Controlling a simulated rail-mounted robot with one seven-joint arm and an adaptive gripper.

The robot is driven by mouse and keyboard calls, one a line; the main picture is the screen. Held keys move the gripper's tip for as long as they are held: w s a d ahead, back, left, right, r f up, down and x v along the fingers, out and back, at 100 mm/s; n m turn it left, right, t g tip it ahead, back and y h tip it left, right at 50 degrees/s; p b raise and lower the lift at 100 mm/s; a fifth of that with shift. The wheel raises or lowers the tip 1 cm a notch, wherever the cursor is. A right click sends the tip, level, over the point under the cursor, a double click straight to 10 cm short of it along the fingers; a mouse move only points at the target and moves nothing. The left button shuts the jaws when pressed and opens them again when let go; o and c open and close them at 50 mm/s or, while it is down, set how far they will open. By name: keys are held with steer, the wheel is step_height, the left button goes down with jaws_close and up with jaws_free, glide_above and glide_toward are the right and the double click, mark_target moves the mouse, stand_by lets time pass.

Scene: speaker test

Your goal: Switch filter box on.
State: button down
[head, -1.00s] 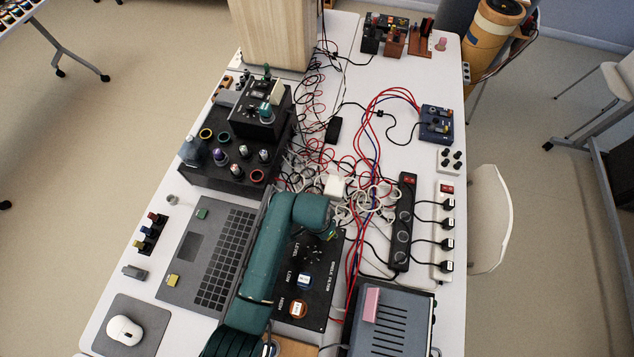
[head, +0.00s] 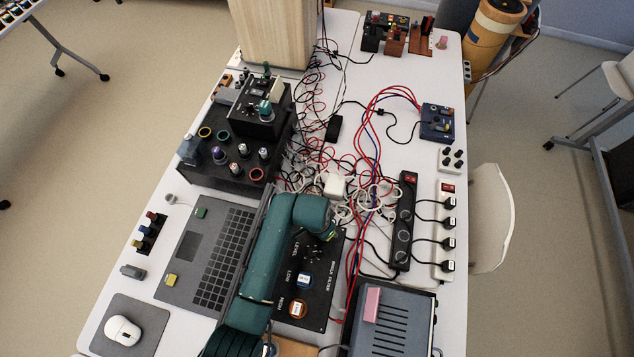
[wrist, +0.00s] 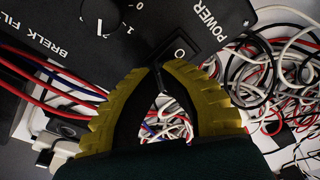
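The filter box (head: 319,294) is a black panel marked "BRELK FILTER", with LEVEL, LOW and HIGH labels, lying right of the laptop in the head view. In the wrist view its black face (wrist: 45,25) fills the top. A black rocker switch (wrist: 180,50) with a "0" mark sits beside the word POWER. My gripper (wrist: 157,66) has yellow ridged fingers, their tips together at the switch's lower left edge. I cannot tell whether they touch it. In the head view my green arm covers part of the box, and the gripper (head: 330,235) is mostly hidden.
Tangled cables (head: 340,190) lie just beyond the box. A laptop (head: 205,260) is to the left, and a grey slotted device (head: 392,322) to the right. A black power strip (head: 403,222) and a white one (head: 445,230) stand at the right. Knob boxes (head: 228,165) stand behind the laptop.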

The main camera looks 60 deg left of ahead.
steer(key=shift+f, duration=0.5)
steer(key=shift+r, duration=0.1)
step_height(320, 180, up, 7)
steer(key=p, duration=0.7)
stand_by(0.5)
